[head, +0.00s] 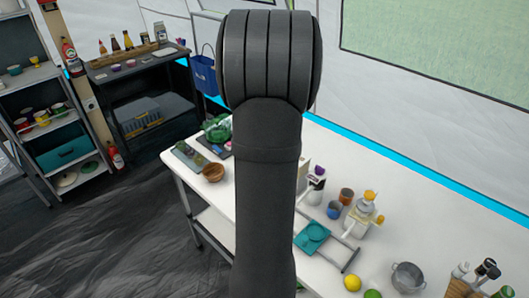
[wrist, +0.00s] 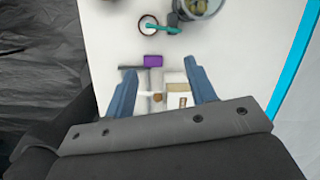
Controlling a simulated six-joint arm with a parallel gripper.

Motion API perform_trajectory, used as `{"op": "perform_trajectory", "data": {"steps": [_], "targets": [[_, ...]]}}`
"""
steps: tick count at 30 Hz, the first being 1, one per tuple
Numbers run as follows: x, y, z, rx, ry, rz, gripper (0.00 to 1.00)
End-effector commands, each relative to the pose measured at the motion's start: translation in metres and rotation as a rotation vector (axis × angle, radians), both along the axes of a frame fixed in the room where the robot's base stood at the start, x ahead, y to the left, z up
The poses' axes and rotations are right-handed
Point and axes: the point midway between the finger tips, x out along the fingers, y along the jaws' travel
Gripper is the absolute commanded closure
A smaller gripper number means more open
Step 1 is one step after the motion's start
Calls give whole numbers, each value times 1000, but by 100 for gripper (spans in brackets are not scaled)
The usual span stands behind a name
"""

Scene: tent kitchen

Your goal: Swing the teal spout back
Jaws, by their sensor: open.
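In the wrist view a thin teal spout (wrist: 162,29) shows near the top, running left from beside a dark upright part to a pale, dark-rimmed round thing (wrist: 148,24). A round metal pot (wrist: 222,8) is cut off by the top edge to its right. My gripper (wrist: 160,68) is open, its two blue fingers pointing toward the white table and nothing gripped between them. The spout lies beyond the fingertips, apart from them. In the head view my arm blocks the middle, and I cannot make out the spout or my gripper.
A purple block (wrist: 152,61) and a pale box (wrist: 176,92) show between and below the fingers. On the white table (head: 420,225) stand a teal tray (head: 312,238), a white pump bottle (head: 360,215), cups and a metal colander (head: 408,278). Shelves stand at left.

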Motion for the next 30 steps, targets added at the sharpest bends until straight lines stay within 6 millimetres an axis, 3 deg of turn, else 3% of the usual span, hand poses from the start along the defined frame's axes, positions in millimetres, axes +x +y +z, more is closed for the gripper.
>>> {"op": "perform_trajectory", "data": {"steps": [3,9,14,30], "targets": [[3,-29,-12,119,-1,-239,49],[7,-45,-21,203,-2,-401,49],[12,-41,-37,205,2,-403,49],[47,-14,-142,203,3,-398,49]]}}
